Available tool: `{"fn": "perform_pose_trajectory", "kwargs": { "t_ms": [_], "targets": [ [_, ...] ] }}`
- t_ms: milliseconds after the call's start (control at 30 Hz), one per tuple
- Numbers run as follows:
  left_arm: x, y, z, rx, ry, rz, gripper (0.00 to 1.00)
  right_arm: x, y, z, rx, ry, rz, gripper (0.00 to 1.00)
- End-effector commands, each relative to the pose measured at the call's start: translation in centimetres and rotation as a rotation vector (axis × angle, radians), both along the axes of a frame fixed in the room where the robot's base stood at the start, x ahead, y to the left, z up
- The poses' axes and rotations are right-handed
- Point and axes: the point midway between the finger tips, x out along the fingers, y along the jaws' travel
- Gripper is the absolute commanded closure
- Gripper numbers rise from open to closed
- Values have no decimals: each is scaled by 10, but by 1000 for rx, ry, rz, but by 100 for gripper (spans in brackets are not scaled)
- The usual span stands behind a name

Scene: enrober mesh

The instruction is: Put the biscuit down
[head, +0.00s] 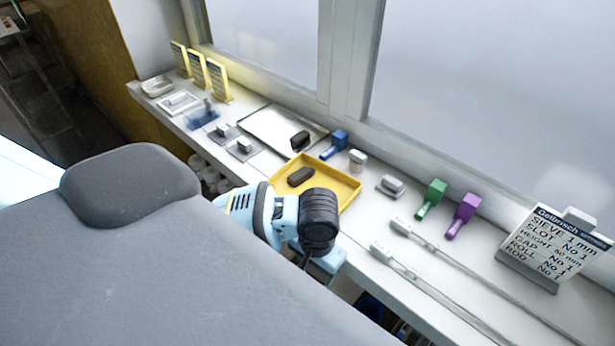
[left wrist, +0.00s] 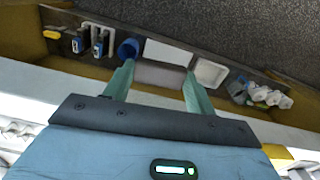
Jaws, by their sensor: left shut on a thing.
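My left gripper (left wrist: 159,70) is shut on a pale, greyish block, which I take to be the biscuit (left wrist: 158,76); it spans the gap between the two teal fingers. In the head view my left gripper (head: 320,258) is in front of the yellow tray, over the front edge of the sill; its fingers and the held biscuit are hidden behind my wrist there. A dark brown bar (head: 300,176) lies in the yellow tray (head: 346,202), and another dark piece (head: 300,140) is at the metal tray (head: 268,124). My right gripper is not in view.
On the white sill (head: 380,290) stand a blue scoop-like tool (head: 336,143), a green one (head: 431,195), a purple one (head: 464,213) and a sign (head: 556,246). Yellow cards (head: 217,80) stand far left. Long rods lie at the right. Windows border the sill behind.

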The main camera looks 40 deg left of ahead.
Motion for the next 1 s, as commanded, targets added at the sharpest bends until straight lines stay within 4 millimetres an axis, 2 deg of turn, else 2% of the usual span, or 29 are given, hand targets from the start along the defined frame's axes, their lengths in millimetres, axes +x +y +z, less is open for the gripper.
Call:
{"fn": "perform_pose_trajectory", "kwargs": {
  "t_ms": [133, 267, 1000],
  "targets": [
    [0, 0, 2, 0, -1, 20, 57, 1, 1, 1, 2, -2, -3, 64],
    [2, 0, 11, -2, -3, 126, 57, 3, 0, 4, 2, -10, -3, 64],
    [8, 5, 94, 0, -1, 1248, 57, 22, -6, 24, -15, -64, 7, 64]
  ]
}}
